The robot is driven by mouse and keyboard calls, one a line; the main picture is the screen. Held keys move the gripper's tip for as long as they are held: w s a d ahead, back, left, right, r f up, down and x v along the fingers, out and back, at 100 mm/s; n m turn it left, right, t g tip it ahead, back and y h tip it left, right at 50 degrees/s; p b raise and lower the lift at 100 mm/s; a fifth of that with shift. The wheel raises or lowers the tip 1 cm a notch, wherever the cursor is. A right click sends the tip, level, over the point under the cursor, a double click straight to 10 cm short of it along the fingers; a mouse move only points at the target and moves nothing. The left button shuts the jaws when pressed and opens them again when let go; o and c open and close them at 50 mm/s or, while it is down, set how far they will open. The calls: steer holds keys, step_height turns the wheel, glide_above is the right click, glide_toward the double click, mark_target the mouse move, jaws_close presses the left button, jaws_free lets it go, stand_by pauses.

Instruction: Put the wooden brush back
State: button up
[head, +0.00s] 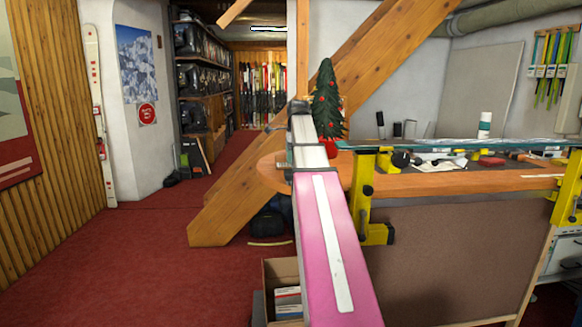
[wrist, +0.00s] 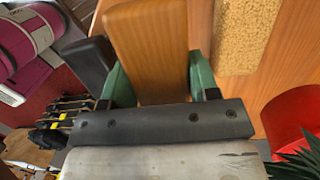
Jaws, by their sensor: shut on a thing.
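The wooden brush (wrist: 150,40) shows in the wrist view as a smooth orange-brown wooden block. My gripper (wrist: 160,82) is shut on it, with a green finger on each side. The brush's bristles do not show. Below it in the wrist view is the orange wooden bench top (wrist: 280,80); I cannot tell whether the brush touches it. In the head view my own arm reaches over the left end of the bench (head: 400,182), and the brush and fingers cannot be made out there.
A tan speckled block (wrist: 246,35) lies right of the brush. A red pot (wrist: 295,115) with a small decorated tree (head: 327,100) stands close by. Yellow clamps (head: 362,190) line the bench's front. A white bottle (head: 485,125) and tools stand farther right.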

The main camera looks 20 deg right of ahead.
steer(key=shift+f, duration=1.9)
steer(key=shift+f, duration=0.1)
steer(key=o, duration=0.9)
steer(key=r, duration=0.4)
steer(key=d+r, duration=0.1)
steer(key=r, duration=0.7)
steer(key=shift+s+d, duration=0.25)
steer(key=shift+d, duration=0.1)
